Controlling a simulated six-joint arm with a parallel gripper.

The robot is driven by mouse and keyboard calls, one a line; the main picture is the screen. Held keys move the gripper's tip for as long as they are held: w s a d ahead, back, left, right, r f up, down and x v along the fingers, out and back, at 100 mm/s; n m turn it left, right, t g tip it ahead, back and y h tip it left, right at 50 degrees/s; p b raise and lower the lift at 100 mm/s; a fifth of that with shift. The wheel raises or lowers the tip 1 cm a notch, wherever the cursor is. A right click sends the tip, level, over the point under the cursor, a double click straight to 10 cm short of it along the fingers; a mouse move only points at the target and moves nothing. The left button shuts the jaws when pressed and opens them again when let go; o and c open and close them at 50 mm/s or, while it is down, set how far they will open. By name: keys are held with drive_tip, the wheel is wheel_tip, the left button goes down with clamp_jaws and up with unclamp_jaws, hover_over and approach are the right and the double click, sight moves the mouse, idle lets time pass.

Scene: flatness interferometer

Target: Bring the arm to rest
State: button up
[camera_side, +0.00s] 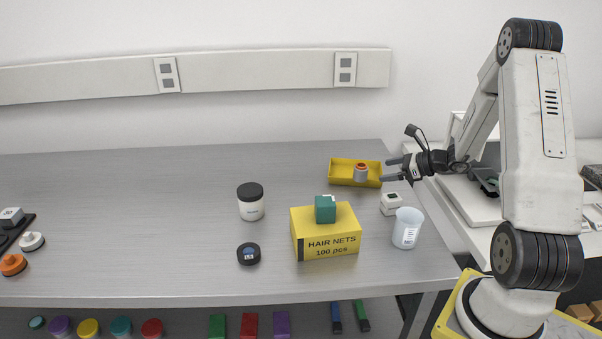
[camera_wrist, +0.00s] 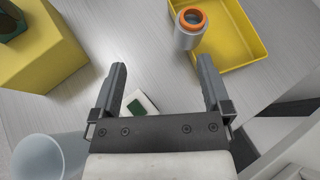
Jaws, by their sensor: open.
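My gripper (camera_side: 394,169) is open and empty at the right end of the grey table, above its surface. In the wrist view my gripper (camera_wrist: 161,82) shows its two dark fingers spread wide with nothing between them but the table further down. A small white device with a dark green screen (camera_side: 391,203) lies below the gripper; in the wrist view the device (camera_wrist: 151,102) is partly hidden behind the gripper's body.
A yellow hair-net box (camera_side: 327,246) carries a green block (camera_side: 325,209). A translucent cup (camera_side: 407,229), a dark-lidded jar (camera_side: 251,206) and a black puck (camera_side: 248,254) stand nearby. The table's left middle is clear.

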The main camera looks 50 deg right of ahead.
drive_tip(key=s+a+r+n+g, duration=0.1)
drive_tip(key=a+n+g, duration=0.2)
drive_tip(key=a+n, duration=0.4)
drive_tip(key=s+a+n+g, duration=0.1)
drive_tip(key=a+n+g, duration=0.2)
drive_tip(key=a+n, duration=0.4)
drive_tip(key=s+a+r+n+g, duration=0.1)
drive_tip(key=a+n+g, duration=0.2)
drive_tip(key=a+n, duration=0.5)
drive_tip(key=shift+s+r+n+g+y, duration=0.1)
drive_tip(key=shift+r+n+g+y, duration=0.3)
drive_tip(key=shift+n, duration=0.2)
drive_tip(key=s+a+f+n+h, duration=0.1)
drive_tip(key=s+a+n+h, duration=0.2)
drive_tip(key=a+n, duration=0.4)
drive_tip(key=shift+s+a+n+h, duration=0.3)
drive_tip(key=shift+n+h, duration=0.1)
drive_tip(key=shift+n, duration=0.5)
drive_tip(key=shift+r, duration=0.1)
